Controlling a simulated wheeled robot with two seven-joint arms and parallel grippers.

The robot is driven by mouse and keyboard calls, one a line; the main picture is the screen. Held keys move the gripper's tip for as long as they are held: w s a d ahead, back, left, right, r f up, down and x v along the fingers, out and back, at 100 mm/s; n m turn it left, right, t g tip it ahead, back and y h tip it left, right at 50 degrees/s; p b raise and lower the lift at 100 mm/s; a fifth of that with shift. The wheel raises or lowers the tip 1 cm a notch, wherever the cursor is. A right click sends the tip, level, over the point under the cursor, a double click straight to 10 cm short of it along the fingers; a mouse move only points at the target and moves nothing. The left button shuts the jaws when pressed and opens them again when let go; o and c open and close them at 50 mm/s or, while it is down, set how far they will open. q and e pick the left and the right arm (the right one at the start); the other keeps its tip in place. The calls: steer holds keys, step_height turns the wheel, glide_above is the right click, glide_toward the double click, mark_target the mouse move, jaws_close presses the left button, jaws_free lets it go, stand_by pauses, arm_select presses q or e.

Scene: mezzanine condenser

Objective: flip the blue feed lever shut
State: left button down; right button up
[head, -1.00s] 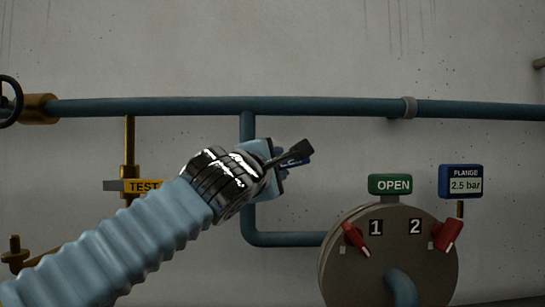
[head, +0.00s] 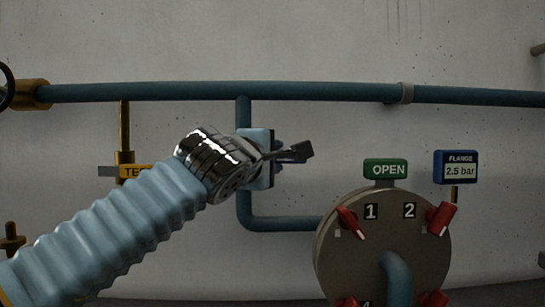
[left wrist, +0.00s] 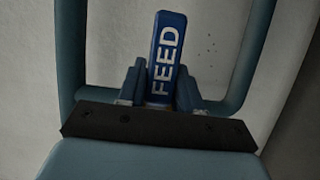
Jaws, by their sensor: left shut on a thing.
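The blue feed lever (left wrist: 166,50), with white FEED lettering, stands upright in the left wrist view. My left gripper (left wrist: 160,88) has its two fingers on either side of the lever's lower part and is shut on it. In the head view the left gripper (head: 280,160) is in front of the pipe's downward branch, and my own wrist hides most of the lever. Its pivot is hidden. My right gripper is in neither view.
A blue-green pipe (head: 330,91) runs across the wall, with a branch (head: 243,208) bending to a round plate (head: 330,265) with red levers. A green OPEN sign (head: 385,169) and a FLANGE 2.5 bar gauge (head: 456,167) stand above it. A yellow TEST fitting (head: 124,158) is at left.

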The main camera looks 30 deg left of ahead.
arm_select(q)
steer(key=c, duration=0.8)
jaws_free()
steer(key=shift+d+f, duration=0.1)
steer(key=shift+f, duration=0.1)
steer(key=shift+c, duration=0.2)
steer(key=shift+r, duration=0.1)
steer(key=s+d, duration=0.2)
steer(key=s, duration=1.1)
steer(key=shift+s+b, duration=0.3)
steer(key=shift+b, duration=0.15)
